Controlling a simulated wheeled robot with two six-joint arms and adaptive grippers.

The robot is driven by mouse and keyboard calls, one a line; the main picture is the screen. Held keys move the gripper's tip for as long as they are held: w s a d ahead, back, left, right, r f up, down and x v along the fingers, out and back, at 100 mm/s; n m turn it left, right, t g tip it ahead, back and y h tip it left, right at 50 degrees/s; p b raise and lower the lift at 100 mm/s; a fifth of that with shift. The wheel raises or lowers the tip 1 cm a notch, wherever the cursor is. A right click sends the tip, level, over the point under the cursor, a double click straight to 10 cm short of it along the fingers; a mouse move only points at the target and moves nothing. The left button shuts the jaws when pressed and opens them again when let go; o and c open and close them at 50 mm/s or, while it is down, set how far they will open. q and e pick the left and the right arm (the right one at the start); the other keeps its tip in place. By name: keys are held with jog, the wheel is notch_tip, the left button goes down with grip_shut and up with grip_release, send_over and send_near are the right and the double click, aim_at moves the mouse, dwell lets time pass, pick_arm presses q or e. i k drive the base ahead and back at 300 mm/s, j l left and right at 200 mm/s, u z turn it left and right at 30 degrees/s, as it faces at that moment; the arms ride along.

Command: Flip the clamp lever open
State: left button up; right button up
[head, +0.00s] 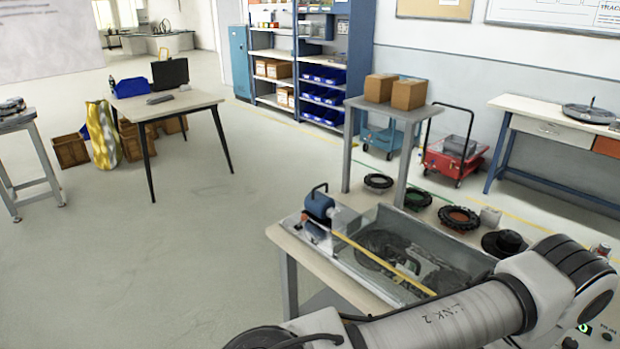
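On the near workbench (303,252), a blue device with a black bent handle (319,203) stands at the left end of a clear-sided tray. It may be the clamp with its lever, but it is too small to tell for certain. The handle sticks up above the blue body. A thin yellow strip (383,263) runs from near the device along the tray toward the lower right. One of my arms crosses the bottom right in front of the bench and hides its near part. Neither gripper shows.
The clear-sided tray (455,263) holds dark curved parts. Open floor lies left.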

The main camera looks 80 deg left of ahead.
aim_at(304, 217)
jog(key=k+l+u, duration=0.1)
jog(key=u, duration=2.35)
